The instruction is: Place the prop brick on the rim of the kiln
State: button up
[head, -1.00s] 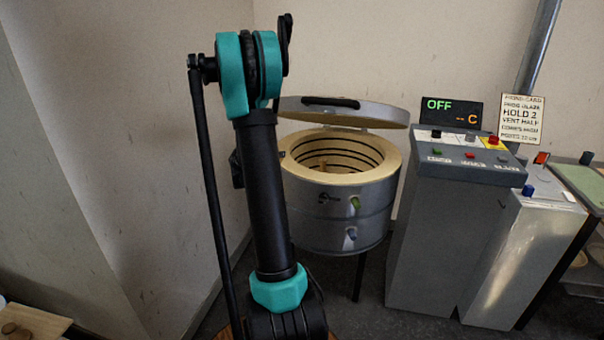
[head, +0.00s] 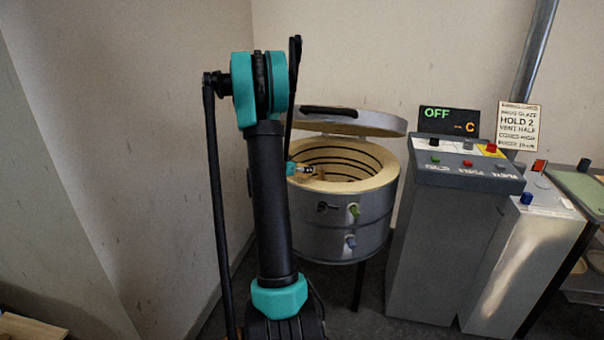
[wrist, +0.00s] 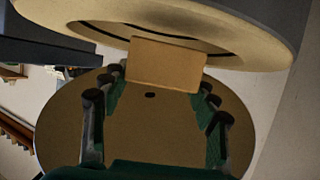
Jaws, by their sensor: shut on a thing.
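The kiln (head: 345,222) is a grey drum with a pale tan rim (head: 388,165) and dark coil lines inside. My gripper (head: 312,170) shows in the head view at the left side of the rim, partly hidden behind my arm. In the wrist view my gripper (wrist: 157,115) is shut on the prop brick (wrist: 165,65), a plain tan block between the green-padded fingers. A tan, curved part of the kiln shows just beyond the brick. I cannot tell whether the brick touches the rim.
The kiln lid (head: 350,122) is raised behind the opening. A grey control cabinet (head: 440,240) with buttons stands close on the right, with an OFF display (head: 449,120) and a card (head: 518,125). A wall is close on the left.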

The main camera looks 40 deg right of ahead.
jog(key=shift+f, duration=1.15)
jog(key=o, duration=1.3)
jog(key=shift+f, duration=0.1)
jog(key=v, duration=1.2)
jog(key=s+a+f+n+y, duration=0.3)
jog(key=s+a, duration=0.5)
jog(key=a, duration=0.3)
jog(key=s+a+f+n+y, duration=0.3)
jog(key=s+a+n+y, duration=0.2)
jog(key=s+a, duration=0.3)
jog(key=s+a+f+n+y, duration=0.3)
jog(key=s+a+n+y, duration=0.2)
jog(key=s+a, duration=0.4)
jog(key=shift+a+f+n, duration=0.1)
jog(key=shift+a+n, duration=0.25)
jog(key=shift+a, duration=0.85)
jog(key=shift+a+f+n, duration=0.1)
jog(key=shift+a+n, duration=0.25)
jog(key=shift+a, duration=0.85)
